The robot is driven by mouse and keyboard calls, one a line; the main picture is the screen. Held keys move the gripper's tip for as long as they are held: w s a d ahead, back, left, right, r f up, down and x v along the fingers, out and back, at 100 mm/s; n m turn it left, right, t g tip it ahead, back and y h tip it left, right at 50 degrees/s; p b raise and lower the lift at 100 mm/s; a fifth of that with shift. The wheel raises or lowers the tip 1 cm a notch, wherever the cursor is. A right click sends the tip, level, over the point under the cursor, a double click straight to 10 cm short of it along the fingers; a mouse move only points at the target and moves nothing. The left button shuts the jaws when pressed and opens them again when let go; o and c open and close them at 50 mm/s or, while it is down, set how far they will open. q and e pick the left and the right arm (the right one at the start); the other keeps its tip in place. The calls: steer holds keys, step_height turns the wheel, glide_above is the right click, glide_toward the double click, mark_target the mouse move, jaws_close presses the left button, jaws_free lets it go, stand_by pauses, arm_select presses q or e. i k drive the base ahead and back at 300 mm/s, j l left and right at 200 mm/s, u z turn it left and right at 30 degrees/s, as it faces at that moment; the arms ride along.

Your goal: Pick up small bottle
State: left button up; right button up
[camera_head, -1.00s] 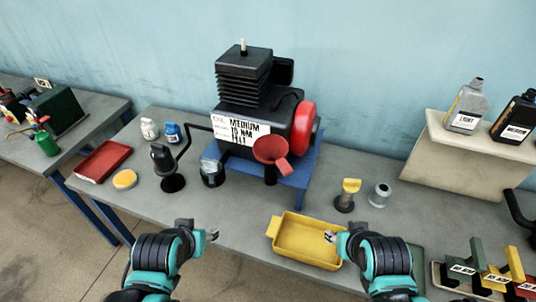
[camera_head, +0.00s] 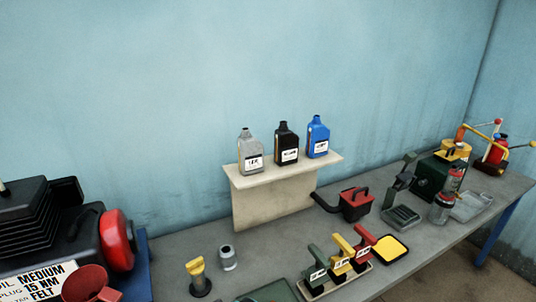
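Three oil bottles stand upright side by side on a cream shelf (camera_head: 280,195): a grey bottle (camera_head: 249,155) on the left, a black bottle (camera_head: 286,148) in the middle and a blue bottle (camera_head: 318,139) on the right. Each has a white label too small to read surely. They look alike in size, so I cannot tell whether one is the small bottle. Neither of my grippers is in view.
An engine (camera_head: 60,235) with a sign reading MEDIUM, 15 NM, FELT and a red funnel (camera_head: 88,285) are at lower left. Green, yellow and red handled tools (camera_head: 342,262) sit in front of the shelf. A red-and-black container (camera_head: 356,204) and other equipment stand right.

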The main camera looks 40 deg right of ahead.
mark_target(286, 142)
steer(key=l+z, duration=0.1)
steer(key=z, duration=1.4)
